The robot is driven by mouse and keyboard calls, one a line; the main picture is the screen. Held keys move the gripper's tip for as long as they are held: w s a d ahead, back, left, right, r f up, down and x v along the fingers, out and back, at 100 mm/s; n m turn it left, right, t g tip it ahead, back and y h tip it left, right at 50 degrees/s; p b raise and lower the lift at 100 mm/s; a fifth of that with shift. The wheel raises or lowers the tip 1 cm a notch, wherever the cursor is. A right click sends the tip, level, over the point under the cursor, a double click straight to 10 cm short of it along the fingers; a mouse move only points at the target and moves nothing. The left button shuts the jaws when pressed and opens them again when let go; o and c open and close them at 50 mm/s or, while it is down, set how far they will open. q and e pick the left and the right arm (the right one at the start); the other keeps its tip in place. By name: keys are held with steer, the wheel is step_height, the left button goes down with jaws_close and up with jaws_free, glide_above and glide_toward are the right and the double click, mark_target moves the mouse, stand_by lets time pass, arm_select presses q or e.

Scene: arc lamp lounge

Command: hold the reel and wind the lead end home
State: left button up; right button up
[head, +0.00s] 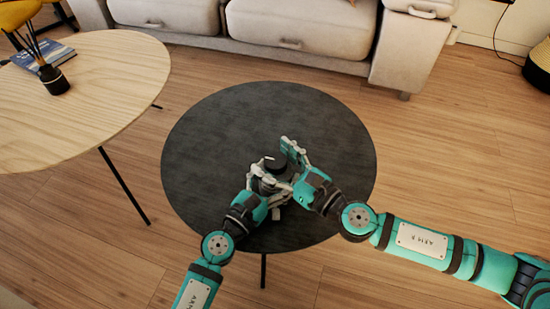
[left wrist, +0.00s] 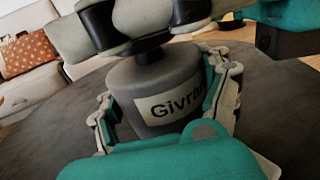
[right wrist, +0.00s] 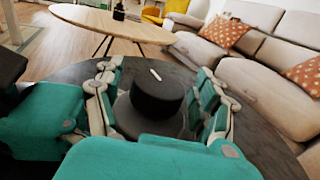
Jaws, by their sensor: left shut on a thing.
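The reel has a grey drum (left wrist: 165,90) with a pale label reading "Givran", partly covered by a finger. A black cylindrical top (right wrist: 157,97) with a short white mark sits on it. The reel stands upright on the dark round table (head: 215,125). My left gripper (head: 266,182) is shut on the drum, one finger on each side in the left wrist view. My right gripper (right wrist: 158,92) is open above the drum. Its fingers stand either side of the black top, with gaps visible. I cannot make out the lead end for certain.
A light wooden table (head: 110,75) with a small dark vase (head: 54,80) and a blue book (head: 40,55) stands at the left. A beige sofa (head: 320,65) is behind. The dark table is otherwise clear around the reel.

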steer(key=c, duration=1.1)
steer(key=shift+c, duration=0.2)
steer(key=shift+a+r+m+t+h, duration=0.1)
steer(key=shift+m+t+h, duration=0.5)
steer(key=shift+h, duration=0.4)
steer(key=m+t+h, duration=0.2)
steer(key=shift+s+a+h, duration=0.1)
steer(key=shift+h, duration=0.2)
steer(key=shift+m+t+h, duration=0.5)
steer(key=shift+m+h, duration=0.55)
steer(key=shift+h, duration=0.35)
steer(key=shift+m+t+h, duration=0.5)
steer(key=shift+m+h, duration=0.55)
steer(key=shift+h, duration=0.65)
steer(key=o, duration=1.2)
steer(key=shift+d, duration=0.2)
